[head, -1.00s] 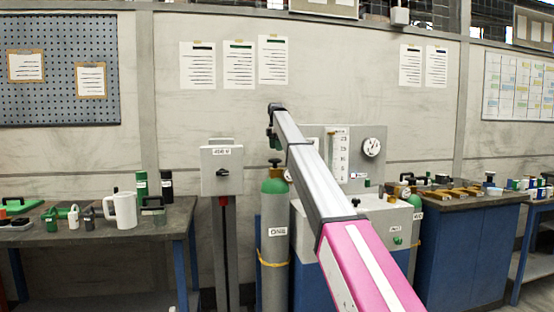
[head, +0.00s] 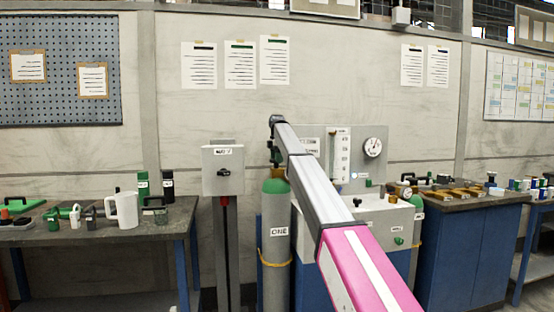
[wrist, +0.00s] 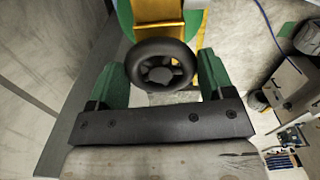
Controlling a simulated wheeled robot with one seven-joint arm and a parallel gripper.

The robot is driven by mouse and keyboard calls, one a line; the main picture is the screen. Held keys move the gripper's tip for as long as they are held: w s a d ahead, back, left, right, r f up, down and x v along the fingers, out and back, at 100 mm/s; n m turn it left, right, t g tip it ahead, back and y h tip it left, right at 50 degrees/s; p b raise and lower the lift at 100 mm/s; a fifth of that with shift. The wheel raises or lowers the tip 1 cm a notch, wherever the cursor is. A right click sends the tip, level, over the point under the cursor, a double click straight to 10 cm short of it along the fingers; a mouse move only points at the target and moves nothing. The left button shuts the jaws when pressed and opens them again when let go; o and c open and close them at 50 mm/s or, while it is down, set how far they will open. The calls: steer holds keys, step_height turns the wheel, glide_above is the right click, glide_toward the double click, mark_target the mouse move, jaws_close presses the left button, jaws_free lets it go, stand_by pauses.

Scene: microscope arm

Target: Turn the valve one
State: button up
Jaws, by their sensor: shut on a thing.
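The grey gas cylinder (head: 275,235) labelled ONE stands upright with a green shoulder, in the middle of the head view. Its valve has a black round handwheel (wrist: 163,66) with spokes, seen in the wrist view on a brass-coloured body (wrist: 158,30). My gripper (wrist: 163,78) has its green fingers on both sides of the handwheel and is shut on it. In the head view my gripper (head: 276,157) points down at the top of the cylinder, and the handwheel is mostly hidden by the fingers.
A grey box on a post (head: 222,170) stands left of the cylinder. A bench panel with a round gauge (head: 373,147) is close on the right. A table with a white mug (head: 124,210) is at left. A blue cabinet (head: 465,250) stands at right.

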steer(key=shift+s+m, duration=0.1)
steer(key=shift+m, duration=2.9)
steer(key=o, duration=0.9)
step_height(320, 180, up, 11)
steer(key=shift+f, duration=0.1)
steer(key=shift+s, duration=0.1)
